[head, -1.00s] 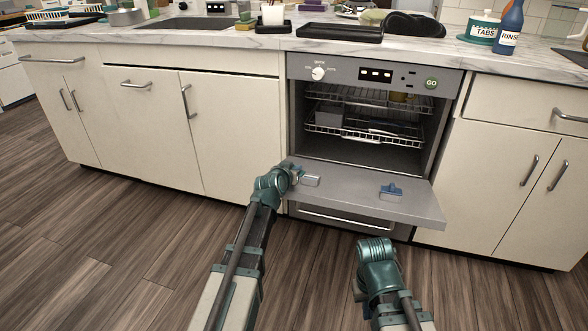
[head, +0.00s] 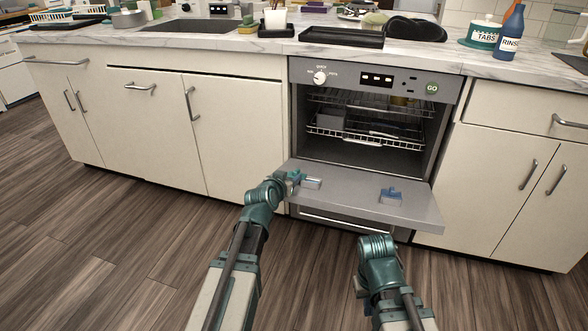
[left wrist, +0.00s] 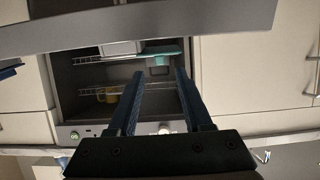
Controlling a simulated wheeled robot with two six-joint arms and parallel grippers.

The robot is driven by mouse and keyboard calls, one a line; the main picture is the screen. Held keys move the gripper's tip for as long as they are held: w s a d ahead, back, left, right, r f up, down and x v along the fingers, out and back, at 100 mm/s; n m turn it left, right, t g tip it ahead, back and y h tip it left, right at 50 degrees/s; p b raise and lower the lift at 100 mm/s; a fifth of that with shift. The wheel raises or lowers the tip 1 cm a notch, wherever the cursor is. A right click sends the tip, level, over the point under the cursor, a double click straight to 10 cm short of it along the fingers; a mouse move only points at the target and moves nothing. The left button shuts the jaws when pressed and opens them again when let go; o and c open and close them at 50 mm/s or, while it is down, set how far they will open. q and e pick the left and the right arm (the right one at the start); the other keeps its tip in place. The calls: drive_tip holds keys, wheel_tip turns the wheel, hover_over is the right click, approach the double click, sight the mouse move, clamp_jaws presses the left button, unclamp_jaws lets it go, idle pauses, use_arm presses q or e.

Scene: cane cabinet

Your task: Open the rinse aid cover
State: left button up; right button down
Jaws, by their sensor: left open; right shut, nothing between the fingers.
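The dishwasher door (head: 360,205) is folded down, with two small dispensers on its inner face. The right one has a blue cover (head: 391,191), the colour of the RINSE bottle; its latch is too small to make out. A grey piece of the left one (head: 312,184) shows, with teal beside it. My left gripper (head: 294,178) is just left of that left dispenser, well away from the blue cover. In the left wrist view its two dark fingers (left wrist: 160,75) are spread and empty, with a teal piece (left wrist: 158,60) beyond them. The fingers of my right gripper are hidden; only my right arm shows.
The open cavity holds wire racks (head: 365,135) with a few items. The RINSE bottle (head: 510,35) and TABS jar (head: 483,37) stand on the counter (head: 250,36). Cabinets flank the dishwasher. The wooden floor (head: 120,250) in front is clear.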

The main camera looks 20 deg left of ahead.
use_arm(q)
drive_tip(key=p+v, duration=0.1)
drive_tip(key=v, duration=0.5)
drive_tip(key=shift+s+p, duration=0.15)
drive_tip(key=shift+p, duration=0.25)
drive_tip(key=s+d+f+m+g+h, duration=0.1)
drive_tip(key=s+d+f+m+g, duration=0.1)
drive_tip(key=s+d+f+g, duration=0.4)
drive_tip(key=s+d+f+m+g+h, duration=0.15)
drive_tip(key=s+d+f, duration=0.25)
drive_tip(key=d, duration=0.5)
drive_tip(key=s+d+f+g+y, duration=0.25)
drive_tip(key=s+g+y, duration=0.35)
drive_tip(key=s, duration=0.7)
wheel_tip(320, 180, up, 37)
drive_tip(key=h+p, duration=0.2)
drive_tip(key=p, duration=3.5)
drive_tip(key=shift+w+a, duration=0.15)
drive_tip(key=shift+w, duration=0.05)
drive_tip(key=shift+f, duration=0.15)
